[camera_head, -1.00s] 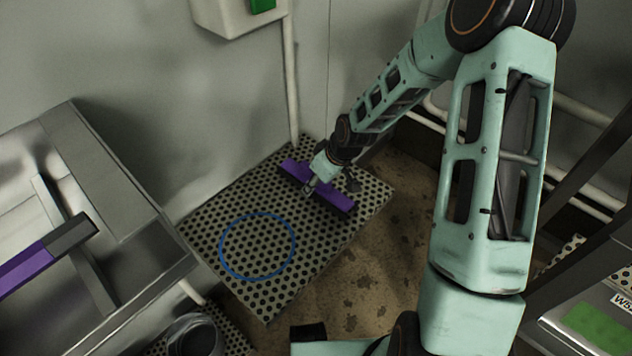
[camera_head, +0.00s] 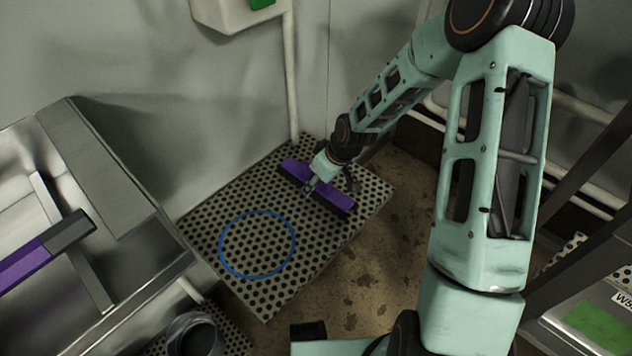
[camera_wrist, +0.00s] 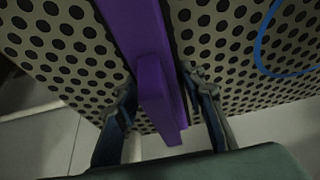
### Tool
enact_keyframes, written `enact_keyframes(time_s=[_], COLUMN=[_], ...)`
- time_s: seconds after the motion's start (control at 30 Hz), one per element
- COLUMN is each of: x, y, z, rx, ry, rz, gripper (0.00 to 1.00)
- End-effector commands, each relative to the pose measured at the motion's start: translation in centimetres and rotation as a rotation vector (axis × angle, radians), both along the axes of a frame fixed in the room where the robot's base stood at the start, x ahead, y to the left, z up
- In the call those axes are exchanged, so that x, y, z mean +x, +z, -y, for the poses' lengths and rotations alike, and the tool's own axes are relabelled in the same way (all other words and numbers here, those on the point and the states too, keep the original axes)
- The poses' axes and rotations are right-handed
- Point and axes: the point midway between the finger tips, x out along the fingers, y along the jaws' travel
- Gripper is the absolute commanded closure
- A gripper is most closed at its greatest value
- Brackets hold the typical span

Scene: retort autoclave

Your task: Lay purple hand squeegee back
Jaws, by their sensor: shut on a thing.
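The purple hand squeegee (camera_head: 333,194) has a long purple head with a dark edge. In the head view it is over the upper right part of the perforated platform (camera_head: 208,231). My gripper (camera_head: 308,188) is at the middle of the squeegee. In the wrist view the squeegee (camera_wrist: 155,90) runs between the two fingers of my gripper (camera_wrist: 164,112), which are shut on its purple handle. I cannot tell whether the squeegee touches the platform. A blue ring (camera_head: 258,277) is marked on the platform, left of and nearer than the squeegee.
A steel sink or trough (camera_head: 120,185) stands at the left, with another purple-and-grey bar (camera_head: 40,255) across it. A grey wall (camera_head: 150,80) with a vertical pipe (camera_head: 291,90) backs the platform. Steel equipment (camera_head: 590,310) stands at the lower right. The ringed area is clear.

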Motion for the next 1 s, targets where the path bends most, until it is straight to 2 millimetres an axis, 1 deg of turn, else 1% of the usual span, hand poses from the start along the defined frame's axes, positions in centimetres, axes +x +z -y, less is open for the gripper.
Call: enact_keyframes(time_s=[0.03,0.07,0.23,0.5,0.63,0.77,1.0], x=[0.1,0.1,0.0,0.0,-0.1,-0.6,-1.9], y=[-0.1,0.0,0.0,-0.1,0.6,2.4,6.8], z=[0.0,0.0,0.0,0.0,0.3,0.8,2.2], rx=[0.0,0.0,0.0,-0.001,0.0,-0.001,-0.002], ry=[0.0,0.0,0.0,0.0,-0.001,-0.002,-0.004], rz=[0.001,0.001,0.001,-0.001,0.001,0.004,0.003], gripper=[1.0,0.61,0.43,0.43,0.43,0.43,0.43])
